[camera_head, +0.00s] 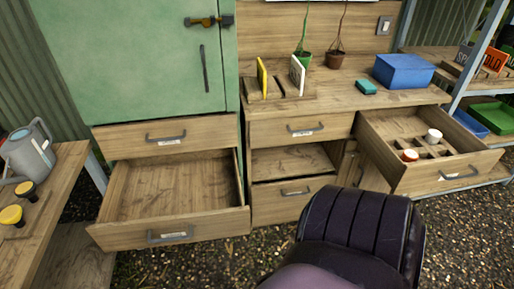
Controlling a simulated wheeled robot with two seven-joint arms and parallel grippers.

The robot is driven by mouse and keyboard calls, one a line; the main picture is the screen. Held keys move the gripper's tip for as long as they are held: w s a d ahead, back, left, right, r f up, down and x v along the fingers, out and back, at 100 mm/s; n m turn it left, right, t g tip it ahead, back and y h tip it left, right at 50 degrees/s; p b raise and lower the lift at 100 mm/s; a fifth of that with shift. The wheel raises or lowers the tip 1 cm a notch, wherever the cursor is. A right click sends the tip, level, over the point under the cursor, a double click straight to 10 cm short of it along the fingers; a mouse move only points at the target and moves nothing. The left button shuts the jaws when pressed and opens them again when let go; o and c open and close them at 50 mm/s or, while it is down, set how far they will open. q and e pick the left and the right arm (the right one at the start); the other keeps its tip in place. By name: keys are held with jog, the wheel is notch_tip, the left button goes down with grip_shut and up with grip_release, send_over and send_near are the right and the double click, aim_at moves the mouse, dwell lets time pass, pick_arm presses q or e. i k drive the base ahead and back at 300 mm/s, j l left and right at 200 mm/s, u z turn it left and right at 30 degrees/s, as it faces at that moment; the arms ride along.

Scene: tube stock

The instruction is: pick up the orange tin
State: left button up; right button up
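A small round tin with an orange side and pale top (410,155) sits in the open right-hand drawer (401,183). It stands at the left of the drawer's low wooden dividers. A second small tin with a white top (433,136) stands farther back and to the right in the same drawer, apart from the first. Neither of my grippers is in view, so their state is hidden.
A dark padded seat-like shape (357,225) fills the bottom middle, in front of the drawers. A wide left drawer (170,190) is open and empty. A blue box (403,71) and small teal block (366,87) stand on the worktop. A watering can (30,152) is at left.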

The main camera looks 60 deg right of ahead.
aim_at(409, 156)
jog(key=z, duration=3.1)
jog(key=i+l+u, duration=0.1)
jog(key=u, duration=0.35)
jog(key=l+u, duration=0.3)
jog(key=u, duration=0.2)
jog(key=i+l+u, duration=0.1)
jog(key=l+u, duration=0.15)
jog(key=u, duration=0.2)
